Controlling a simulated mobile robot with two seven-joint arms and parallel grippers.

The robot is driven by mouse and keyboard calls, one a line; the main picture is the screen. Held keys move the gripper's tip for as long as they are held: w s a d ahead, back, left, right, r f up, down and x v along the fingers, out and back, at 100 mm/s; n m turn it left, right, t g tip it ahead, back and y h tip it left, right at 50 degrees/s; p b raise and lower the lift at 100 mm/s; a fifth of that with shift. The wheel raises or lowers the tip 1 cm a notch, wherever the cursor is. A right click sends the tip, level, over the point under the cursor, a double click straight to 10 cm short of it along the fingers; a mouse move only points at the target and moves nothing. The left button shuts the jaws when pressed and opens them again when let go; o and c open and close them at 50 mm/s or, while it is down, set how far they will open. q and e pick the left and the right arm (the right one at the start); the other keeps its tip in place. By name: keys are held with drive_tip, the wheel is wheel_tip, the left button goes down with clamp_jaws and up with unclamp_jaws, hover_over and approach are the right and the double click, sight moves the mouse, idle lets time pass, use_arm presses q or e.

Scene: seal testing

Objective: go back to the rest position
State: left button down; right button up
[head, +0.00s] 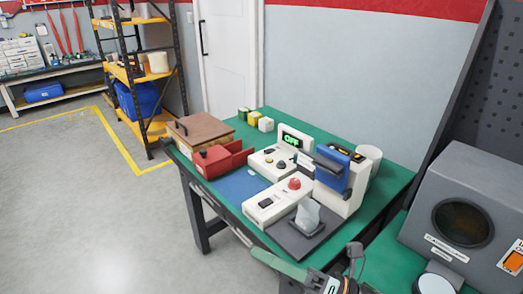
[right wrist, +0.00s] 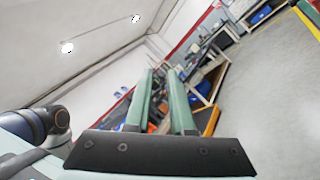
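My right gripper (head: 262,256) is at the bottom edge of the head view, in front of the green-topped table (head: 389,190). A pale green finger points to the left there, and the rest of the hand is partly cut off. In the right wrist view the two green fingers of the right gripper (right wrist: 161,73) stand apart with nothing between them. The wrist is tilted, so the room looks slanted in that view. My left gripper is in neither view.
The table holds a white device with an "OFF" display (head: 295,139), a blue and white device (head: 340,180), a red bin (head: 222,160) and a wooden box (head: 200,131). A grey speaker-like box (head: 468,210) stands at right. The floor (head: 90,215) at left is clear.

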drive_tip(key=w+d+f+m+t+h+p, duration=0.1)
drive_tip(key=d+f+m+t+h, duration=0.45)
drive_tip(key=m, duration=0.65)
drive_tip(key=w+d+f+m+t+h, duration=0.2)
drive_tip(key=d+f+m+t+h, duration=0.2)
drive_tip(key=f+m+h, duration=0.55)
drive_tip(key=s+d+f+m+g+h, duration=0.1)
drive_tip(key=s+d+f+m+g, duration=0.2)
drive_tip(key=s+f+m, duration=0.3)
drive_tip(key=s+d+f+m+g+h, duration=0.2)
drive_tip(key=s+d+f+m+g, duration=0.1)
drive_tip(key=s+f+m, duration=0.4)
drive_tip(key=shift+f+m+g+p, duration=0.45)
drive_tip(key=shift+f+m+g, duration=0.15)
drive_tip(key=shift+m, duration=0.35)
drive_tip(key=shift+s+d, duration=0.1)
